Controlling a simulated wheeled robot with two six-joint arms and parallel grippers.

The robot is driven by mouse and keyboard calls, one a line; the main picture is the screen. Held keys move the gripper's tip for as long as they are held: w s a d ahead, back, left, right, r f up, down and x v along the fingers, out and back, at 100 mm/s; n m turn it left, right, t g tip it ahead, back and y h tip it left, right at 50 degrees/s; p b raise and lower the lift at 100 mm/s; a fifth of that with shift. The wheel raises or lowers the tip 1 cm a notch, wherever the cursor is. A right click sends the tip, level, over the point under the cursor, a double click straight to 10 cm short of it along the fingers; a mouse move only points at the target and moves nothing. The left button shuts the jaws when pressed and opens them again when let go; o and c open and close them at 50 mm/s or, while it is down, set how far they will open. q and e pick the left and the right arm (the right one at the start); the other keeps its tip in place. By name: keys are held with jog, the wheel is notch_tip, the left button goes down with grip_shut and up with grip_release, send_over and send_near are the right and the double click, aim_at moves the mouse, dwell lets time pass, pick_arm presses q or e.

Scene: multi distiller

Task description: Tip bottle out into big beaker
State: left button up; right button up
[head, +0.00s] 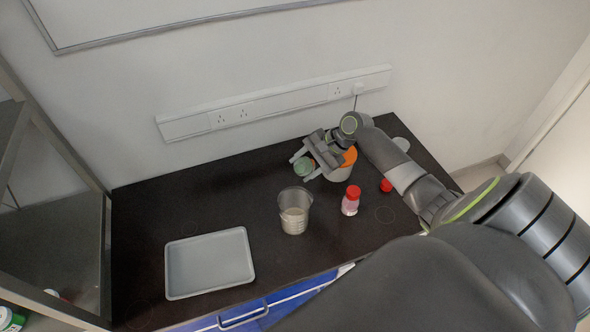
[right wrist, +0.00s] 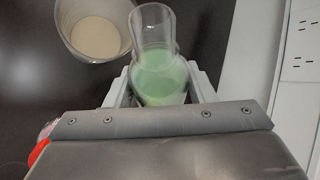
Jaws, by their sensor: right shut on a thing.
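My right gripper (head: 306,168) is shut on a clear bottle (right wrist: 158,70) with pale green liquid in it. In the head view the green bottle (head: 303,167) shows between the fingers, behind the big beaker. In the right wrist view the fingers (right wrist: 158,85) press on its sides. The big beaker (head: 294,212) stands upright on the dark table and holds some beige content. It also shows at the top left of the right wrist view (right wrist: 95,30), beside the bottle's neck and apart from it. My left gripper is not in view.
A red-capped bottle (head: 351,201) stands right of the beaker, with a red cap (head: 386,185) farther right. An orange-topped container (head: 346,162) is partly hidden behind my gripper. An empty grey tray (head: 209,263) lies at the left front. The table's back left is clear.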

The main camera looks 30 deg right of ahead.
jog(key=shift+a+f, duration=0.1)
jog(key=shift+f, duration=0.3)
jog(key=shift+w+f, duration=0.15)
jog(key=shift+f, duration=0.2)
jog(key=shift+f+t+h+b, duration=0.3)
jog(key=shift+f+b, duration=0.1)
jog(key=shift+b, duration=0.2)
jog(key=shift+f+n+b, duration=0.3)
jog(key=shift+f+b, duration=0.1)
jog(key=shift+b, duration=0.1)
jog(key=shift+d+h, duration=0.25)
jog(key=shift+h, duration=0.05)
jog(key=shift+b, duration=0.3)
